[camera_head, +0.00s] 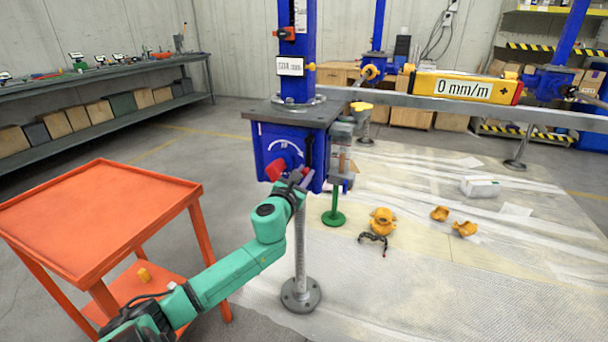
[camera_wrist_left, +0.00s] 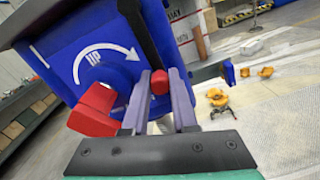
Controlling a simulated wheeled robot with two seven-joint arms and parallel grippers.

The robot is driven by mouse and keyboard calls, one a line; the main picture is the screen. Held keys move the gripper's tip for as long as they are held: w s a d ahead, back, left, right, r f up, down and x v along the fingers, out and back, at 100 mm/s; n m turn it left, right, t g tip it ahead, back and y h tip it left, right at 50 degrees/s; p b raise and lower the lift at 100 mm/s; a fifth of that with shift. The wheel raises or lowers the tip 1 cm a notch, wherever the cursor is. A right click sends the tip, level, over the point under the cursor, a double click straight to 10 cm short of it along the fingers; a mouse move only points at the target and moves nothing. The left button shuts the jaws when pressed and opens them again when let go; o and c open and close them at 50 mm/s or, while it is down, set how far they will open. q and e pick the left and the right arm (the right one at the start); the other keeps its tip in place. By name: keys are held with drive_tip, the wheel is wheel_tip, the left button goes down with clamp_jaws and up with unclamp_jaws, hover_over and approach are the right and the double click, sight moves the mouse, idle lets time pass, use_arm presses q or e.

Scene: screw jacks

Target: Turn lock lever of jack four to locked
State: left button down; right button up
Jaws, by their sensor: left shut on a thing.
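The blue jack (camera_head: 290,150) stands in the middle of the head view, on a steel post with a round foot. A white curved arrow marked UP shows on its face in the left wrist view. A dark bar (camera_wrist_left: 140,30) runs down the face's right side to a red end piece (camera_wrist_left: 159,82), which looks like the lock lever. My left gripper (camera_head: 301,177) is shut on this red end, one finger on each side. A separate red block (camera_wrist_left: 95,112) sticks out to the left of the fingers. My right gripper is not in view.
An orange cart (camera_head: 95,215) stands at the left. A steel beam (camera_head: 430,103) carries a yellow level (camera_head: 465,87) reading 0 mm/m. A green stand (camera_head: 334,218) and orange parts (camera_head: 382,221) are right of the jack. The floor sheet farther right is mostly clear.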

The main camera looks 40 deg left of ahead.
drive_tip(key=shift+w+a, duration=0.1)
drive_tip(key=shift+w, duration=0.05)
use_arm(q)
drive_tip(key=shift+d, duration=0.1)
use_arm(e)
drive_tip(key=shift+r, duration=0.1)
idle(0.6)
use_arm(q)
drive_tip(key=shift+w+d+n+p, duration=0.15)
drive_tip(key=shift+d+n+p, duration=0.3)
drive_tip(key=shift+n, duration=0.35)
drive_tip(key=shift+w+d+r+n, duration=0.1)
drive_tip(key=shift+d+r+n, duration=0.05)
drive_tip(key=shift+d+n, duration=0.15)
drive_tip(key=w+d+r+n+p, duration=0.2)
drive_tip(key=d+r+n+p, duration=0.4)
drive_tip(key=n, duration=1)
drive_tip(key=shift+d+r+p, duration=0.15)
drive_tip(key=shift+r+p, duration=1.05)
drive_tip(key=shift+p, duration=0.1)
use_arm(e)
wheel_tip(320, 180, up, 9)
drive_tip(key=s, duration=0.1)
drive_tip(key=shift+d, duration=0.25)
use_arm(q)
drive_tip(key=shift+w, duration=0.1)
